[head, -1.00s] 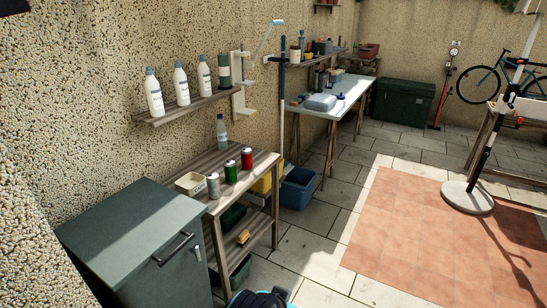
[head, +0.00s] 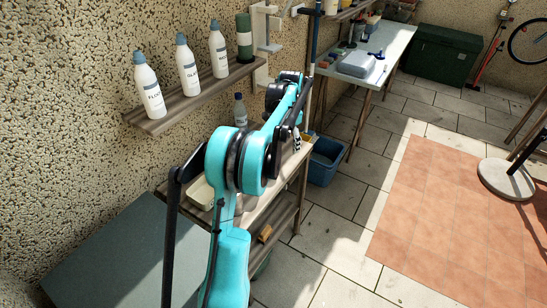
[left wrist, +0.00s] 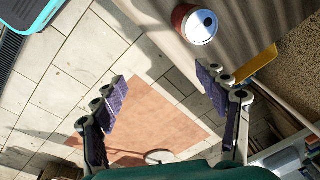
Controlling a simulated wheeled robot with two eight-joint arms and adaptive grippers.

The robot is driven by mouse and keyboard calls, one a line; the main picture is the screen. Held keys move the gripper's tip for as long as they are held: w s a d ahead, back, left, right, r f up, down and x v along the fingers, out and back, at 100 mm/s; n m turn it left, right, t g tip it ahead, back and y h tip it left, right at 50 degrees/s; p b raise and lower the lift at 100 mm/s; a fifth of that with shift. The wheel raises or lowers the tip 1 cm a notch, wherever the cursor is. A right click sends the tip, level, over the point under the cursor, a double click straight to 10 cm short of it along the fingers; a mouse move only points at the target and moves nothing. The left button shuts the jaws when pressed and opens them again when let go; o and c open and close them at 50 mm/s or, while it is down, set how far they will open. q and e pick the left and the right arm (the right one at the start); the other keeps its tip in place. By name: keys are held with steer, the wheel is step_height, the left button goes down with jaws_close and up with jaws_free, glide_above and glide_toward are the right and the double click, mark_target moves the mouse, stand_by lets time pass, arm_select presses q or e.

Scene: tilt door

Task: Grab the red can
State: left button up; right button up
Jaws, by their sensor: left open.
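The red can (left wrist: 195,24) shows in the left wrist view at the top, seen mostly from above, with its silver lid and red side. It stands on the wooden bench (left wrist: 150,18). In the head view my left arm hides it. My left gripper (left wrist: 160,78) is open and empty, with its two fingers wide apart. The can is outside the gap between them, above the right finger's tip in that picture. In the head view the gripper (head: 297,140) shows only in part, over the far end of the bench.
A shelf (head: 190,100) with several white bottles hangs on the wall above the bench. A bottle (head: 240,110) stands at the bench's back. A blue bin (head: 323,162) is on the floor beyond the bench. A grey cabinet (head: 110,255) stands in front.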

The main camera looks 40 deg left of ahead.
arm_select(q)
steer(key=shift+m+g+h, duration=0.3)
steer(key=shift+m+g, duration=0.2)
steer(key=shift+g, duration=0.1)
steer(key=a+f, duration=0.2)
steer(key=a+f+p, duration=0.1)
steer(key=a+f, duration=0.1)
steer(key=a, duration=0.1)
steer(key=w+a+f, duration=0.1)
steer(key=a+f, duration=0.1)
steer(key=a, duration=0.1)
steer(key=shift+a+f, duration=0.15)
steer(key=shift+a, duration=0.1)
steer(key=shift+a+f, duration=0.15)
steer(key=shift+f, duration=0.2)
step_height(320, 180, down, 2)
steer(key=shift+f, duration=0.1)
steer(key=f+b, duration=0.1)
steer(key=f, duration=0.1)
steer(key=f+b, duration=0.2)
steer(key=f, duration=0.1)
steer(key=shift+d+f, duration=0.3)
steer(key=shift+r, duration=0.1)
arm_select(e)
steer(key=shift+f, duration=0.55)
arm_select(q)
steer(key=c, duration=1.2)
